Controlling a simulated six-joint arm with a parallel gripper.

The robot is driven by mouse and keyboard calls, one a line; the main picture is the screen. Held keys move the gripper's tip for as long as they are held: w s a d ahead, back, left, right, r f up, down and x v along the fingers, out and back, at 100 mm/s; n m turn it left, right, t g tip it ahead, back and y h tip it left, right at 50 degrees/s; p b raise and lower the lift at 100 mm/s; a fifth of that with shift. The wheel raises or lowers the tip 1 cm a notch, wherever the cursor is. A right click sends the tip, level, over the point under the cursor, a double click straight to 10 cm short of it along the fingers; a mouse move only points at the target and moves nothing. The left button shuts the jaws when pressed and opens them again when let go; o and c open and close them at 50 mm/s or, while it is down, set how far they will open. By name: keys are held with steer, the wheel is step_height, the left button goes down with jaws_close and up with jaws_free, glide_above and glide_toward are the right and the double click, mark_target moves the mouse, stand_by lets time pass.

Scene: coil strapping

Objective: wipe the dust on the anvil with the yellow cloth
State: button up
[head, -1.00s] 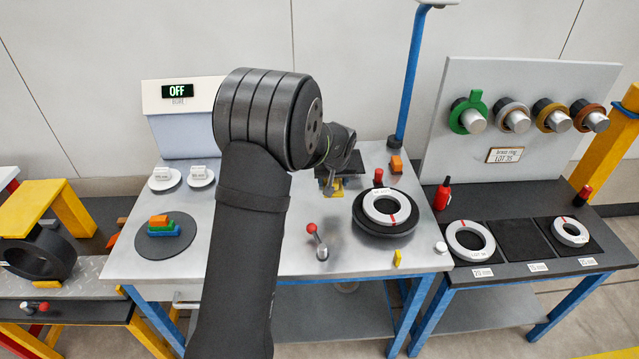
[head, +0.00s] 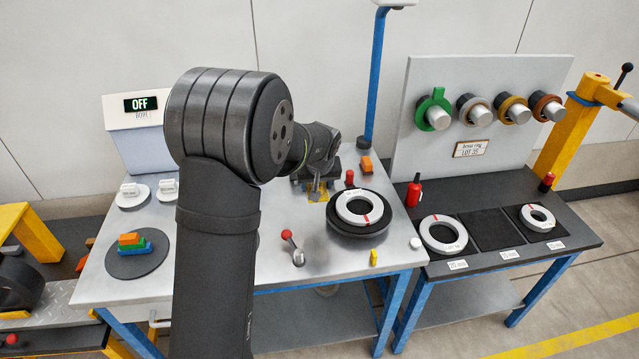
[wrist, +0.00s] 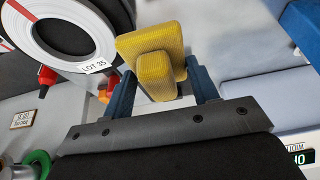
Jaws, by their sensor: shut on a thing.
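The yellow cloth (wrist: 150,60) is a thick folded pad between the two blue fingers of my gripper (wrist: 160,85) in the wrist view. My gripper is shut on it. In the head view my gripper (head: 318,184) is low over the back of the grey bench, left of the white coil, with the yellow cloth (head: 318,197) below it. No dust can be made out.
A white coil (head: 349,212) lies on a dark turntable right of my gripper. A red-knobbed lever (head: 290,238) stands in front. An orange block (head: 366,165) and a red-topped post (head: 350,178) are close by on the right. Stacked coloured blocks (head: 131,244) lie at the left.

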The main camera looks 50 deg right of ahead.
steer(key=w+a+f, duration=0.1)
steer(key=w+a, duration=0.4)
steer(key=a, duration=0.9)
steer(key=w+a+f, duration=0.1)
steer(key=w+a, duration=0.4)
steer(key=a, duration=0.8)
steer(key=shift+w+a+f, duration=0.1)
steer(key=shift+f, duration=1.5)
steer(key=shift+w+a+f, duration=0.1)
steer(key=shift+f, duration=1.45)
step_height(320, 180, down, 2)
steer(key=shift+w+d, duration=0.85)
steer(key=shift+c, duration=0.4)
steer(key=shift+w+d, duration=0.8)
steer(key=shift+d, duration=0.05)
steer(key=shift+w+d+f, duration=0.2)
steer(key=shift+f, duration=0.05)
steer(key=shift+w+d+r, duration=0.2)
steer(key=shift+w+d, duration=0.6)
steer(key=shift+w, duration=0.05)
steer(key=shift+w+d+f, duration=0.15)
steer(key=shift+w+d, duration=0.1)
steer(key=shift+d, duration=0.05)
steer(key=shift+w+d, duration=0.5)
steer(key=shift+w, duration=0.05)
steer(key=shift+s+a, duration=3.5)
steer(key=shift+s, duration=0.05)
step_height(320, 180, up, 8)
steer(key=shift+r, duration=0.2)
